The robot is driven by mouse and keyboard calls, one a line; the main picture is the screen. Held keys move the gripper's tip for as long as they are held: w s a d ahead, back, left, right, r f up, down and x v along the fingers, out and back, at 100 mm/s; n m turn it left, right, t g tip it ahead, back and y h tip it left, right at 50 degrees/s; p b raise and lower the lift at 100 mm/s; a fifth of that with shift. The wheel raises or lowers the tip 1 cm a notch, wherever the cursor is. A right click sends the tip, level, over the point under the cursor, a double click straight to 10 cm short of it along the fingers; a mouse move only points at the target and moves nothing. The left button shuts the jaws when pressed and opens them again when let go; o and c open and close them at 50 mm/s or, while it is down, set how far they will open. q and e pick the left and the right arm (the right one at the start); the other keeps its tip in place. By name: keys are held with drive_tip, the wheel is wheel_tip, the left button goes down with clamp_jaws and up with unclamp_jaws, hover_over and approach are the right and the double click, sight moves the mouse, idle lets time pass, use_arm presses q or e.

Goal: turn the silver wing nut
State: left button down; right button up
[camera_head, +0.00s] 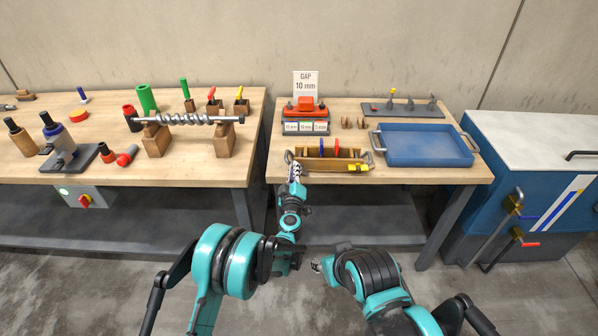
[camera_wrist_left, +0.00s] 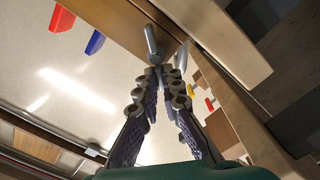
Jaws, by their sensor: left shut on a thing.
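The silver wing nut (camera_wrist_left: 151,40) sits at the left end of a wooden mould box (camera_head: 330,163). In the left wrist view, one of its wings stands up above my fingertips and another shows just to the right. My left gripper (camera_head: 295,172) is at that end of the box, and it also shows in the left wrist view (camera_wrist_left: 167,72). Its fingers are closed together on the nut and hide its middle. My right gripper (camera_head: 317,265) is low in front of the table, away from the box, too small to judge its fingers.
The box has red and blue dividers, and a yellow piece (camera_head: 358,168) is at its front right. A blue tray (camera_head: 424,160) lies to the right. Behind stand a red device (camera_head: 305,112) and a "GAP 10 mm" sign (camera_head: 306,83). An auger (camera_head: 188,119) rests on the left table.

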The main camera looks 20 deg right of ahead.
use_arm(q)
drive_tip(key=shift+a+f+n, duration=0.1)
drive_tip(key=shift+f+n, duration=0.05)
drive_tip(key=shift+n, duration=0.65)
drive_tip(key=n, duration=0.3)
drive_tip(key=shift+a+f+n, duration=0.15)
drive_tip(key=shift+f+n, duration=0.15)
drive_tip(key=shift+n, duration=0.1)
drive_tip(key=shift+f+n, duration=0.15)
drive_tip(key=shift+n, duration=0.55)
drive_tip(key=c, duration=2)
unclamp_jaws()
drive_tip(key=shift+n, duration=0.5)
drive_tip(key=shift+c, duration=0.2)
drive_tip(key=o, duration=0.3)
drive_tip(key=shift+w+f, duration=0.1)
